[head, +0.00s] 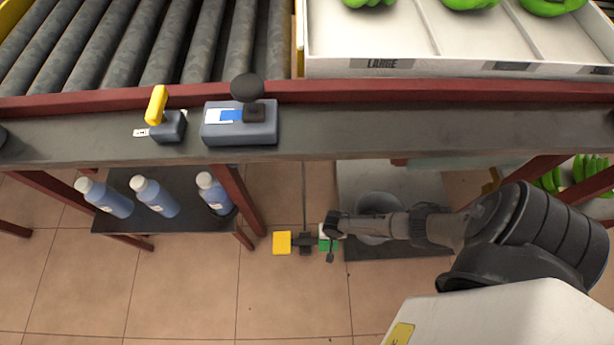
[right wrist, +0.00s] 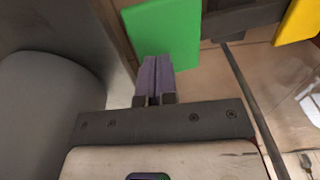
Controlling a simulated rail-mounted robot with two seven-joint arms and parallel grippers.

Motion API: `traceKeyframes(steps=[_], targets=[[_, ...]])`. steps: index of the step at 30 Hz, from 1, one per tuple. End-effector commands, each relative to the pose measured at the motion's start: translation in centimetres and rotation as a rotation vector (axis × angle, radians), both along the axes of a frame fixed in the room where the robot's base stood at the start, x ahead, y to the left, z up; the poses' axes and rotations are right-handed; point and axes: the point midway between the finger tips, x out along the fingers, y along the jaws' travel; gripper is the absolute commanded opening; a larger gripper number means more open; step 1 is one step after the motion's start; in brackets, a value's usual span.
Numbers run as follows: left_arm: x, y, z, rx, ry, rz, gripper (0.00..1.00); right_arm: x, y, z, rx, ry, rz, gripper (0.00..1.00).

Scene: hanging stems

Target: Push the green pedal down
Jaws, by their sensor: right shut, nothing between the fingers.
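The green pedal (head: 325,242) is low near the floor under the bench, at the middle of the head view, partly covered by my right gripper. In the right wrist view the green pedal (right wrist: 165,35) is a flat plate at the top centre. My right gripper (head: 331,238) is shut and empty; its fingertips (right wrist: 155,68) overlap the lower part of the pedal in the wrist view. Whether they touch it I cannot tell. The yellow pedal (head: 282,242) sits to the left of the dark pedal block (head: 305,243). My left gripper is not in view.
A grey bucket-like container (head: 378,206) stands right of the pedals, behind my right arm. A low shelf (head: 165,226) with blue bottles (head: 155,197) is at left. Above are the bench edge (head: 330,135), a roller conveyor (head: 150,45) and a white tray (head: 385,40) with green bananas.

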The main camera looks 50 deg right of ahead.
Motion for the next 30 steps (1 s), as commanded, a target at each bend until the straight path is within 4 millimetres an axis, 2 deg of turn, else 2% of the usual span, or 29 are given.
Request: traceKeyframes(steps=[10,30], targets=[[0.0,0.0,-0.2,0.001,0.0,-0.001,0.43,0.0,0.0,-0.2,0.0,0.0,0.0,0.0],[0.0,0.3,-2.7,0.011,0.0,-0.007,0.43,0.0,0.0,-3.5,0.001,-0.001,0.0,0.0]])
